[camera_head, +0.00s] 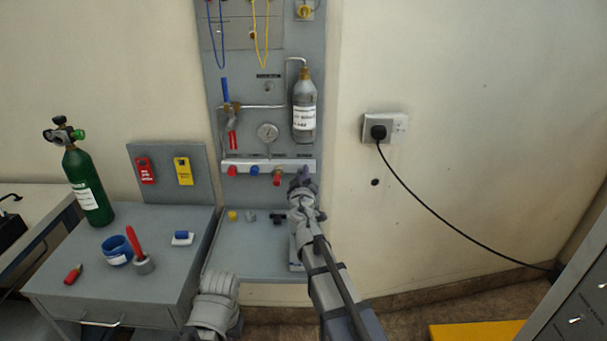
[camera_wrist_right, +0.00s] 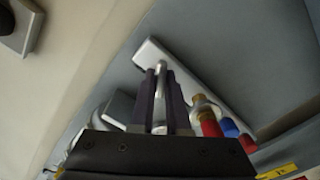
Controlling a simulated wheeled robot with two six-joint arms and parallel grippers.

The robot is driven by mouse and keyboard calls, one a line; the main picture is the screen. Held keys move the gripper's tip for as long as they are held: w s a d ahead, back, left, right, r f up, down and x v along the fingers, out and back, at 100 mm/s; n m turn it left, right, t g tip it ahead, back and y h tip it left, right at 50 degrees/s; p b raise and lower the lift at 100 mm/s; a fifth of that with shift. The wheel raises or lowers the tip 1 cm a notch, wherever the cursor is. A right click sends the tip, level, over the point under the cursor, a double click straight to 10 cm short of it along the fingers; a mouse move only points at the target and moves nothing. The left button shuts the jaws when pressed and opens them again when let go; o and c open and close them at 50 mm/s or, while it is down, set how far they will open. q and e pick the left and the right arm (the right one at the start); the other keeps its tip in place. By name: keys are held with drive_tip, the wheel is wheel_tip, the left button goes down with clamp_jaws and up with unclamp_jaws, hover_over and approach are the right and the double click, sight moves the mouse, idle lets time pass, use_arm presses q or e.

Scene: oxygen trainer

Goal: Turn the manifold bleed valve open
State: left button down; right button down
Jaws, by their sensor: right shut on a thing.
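The white manifold bar (camera_head: 268,167) runs across the lower part of the grey wall panel; it also shows in the right wrist view (camera_wrist_right: 205,82). My right gripper (camera_head: 302,178) is at the bar's right end. In the right wrist view, its dark fingers (camera_wrist_right: 161,85) are shut on a slim silvery handle, the manifold bleed valve (camera_wrist_right: 160,73), which stands up between them. The gripper hides the valve in the head view, so its turn angle is unclear. My left gripper is not in view.
Red (camera_head: 232,170), blue (camera_head: 254,170) and brass-and-red (camera_head: 277,176) fittings sit along the bar, left of my right gripper. A grey bottle (camera_head: 304,108) hangs above. A green cylinder (camera_head: 86,185) stands on the left cabinet. The wall right of the panel holds a plugged socket (camera_head: 380,128).

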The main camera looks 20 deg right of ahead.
drive_tip(key=n, duration=0.7)
drive_tip(key=shift+a+f, duration=0.15)
drive_tip(key=shift+f, duration=0.05)
drive_tip(key=n, duration=0.4)
drive_tip(key=shift+f+b, duration=0.1)
drive_tip(key=shift+b, duration=0.2)
drive_tip(key=n, duration=0.4)
drive_tip(key=shift+f+n, duration=0.1)
drive_tip(key=shift+n, duration=0.2)
drive_tip(key=n, duration=0.6)
drive_tip(key=shift+f, duration=0.15)
drive_tip(key=n, duration=0.7)
drive_tip(key=shift+s+d+b, duration=0.15)
drive_tip(key=shift+d+b, duration=0.15)
drive_tip(key=c, duration=0.9)
unclamp_jaws()
drive_tip(key=shift+s, duration=0.1)
